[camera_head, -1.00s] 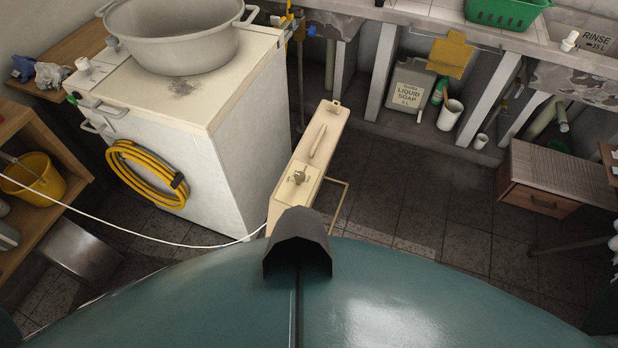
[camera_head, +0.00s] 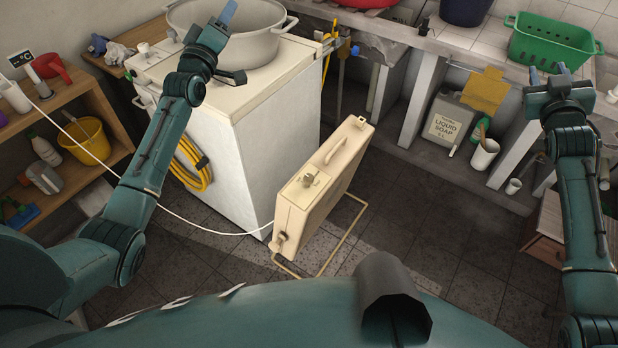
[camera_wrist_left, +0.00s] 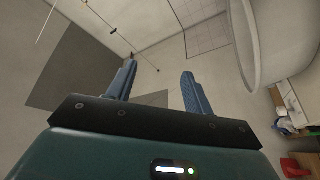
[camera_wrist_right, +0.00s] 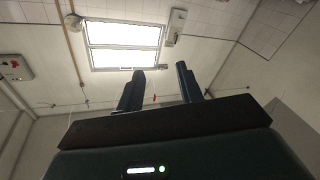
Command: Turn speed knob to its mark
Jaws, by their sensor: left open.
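A cream, box-shaped unit (camera_head: 322,185) stands upright on the floor at the centre of the head view. A small grey knob (camera_head: 308,181) sits on its top panel, and another knob-like fitting (camera_head: 279,243) is low on its near end. A pale knob (camera_head: 144,48) shows on top of the white machine. I cannot tell which is the speed knob, and no mark is readable. My left gripper (camera_head: 222,30) is raised near the basin, open and empty, as the left wrist view (camera_wrist_left: 160,84) shows. My right gripper (camera_head: 548,74) is raised at the right, open and empty.
The white machine (camera_head: 240,160) carries a large basin (camera_head: 258,40) and a yellow hose (camera_head: 192,165). A wooden shelf (camera_head: 75,165) with a yellow bucket (camera_head: 84,140) is at left. A white cord crosses to the cream unit.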

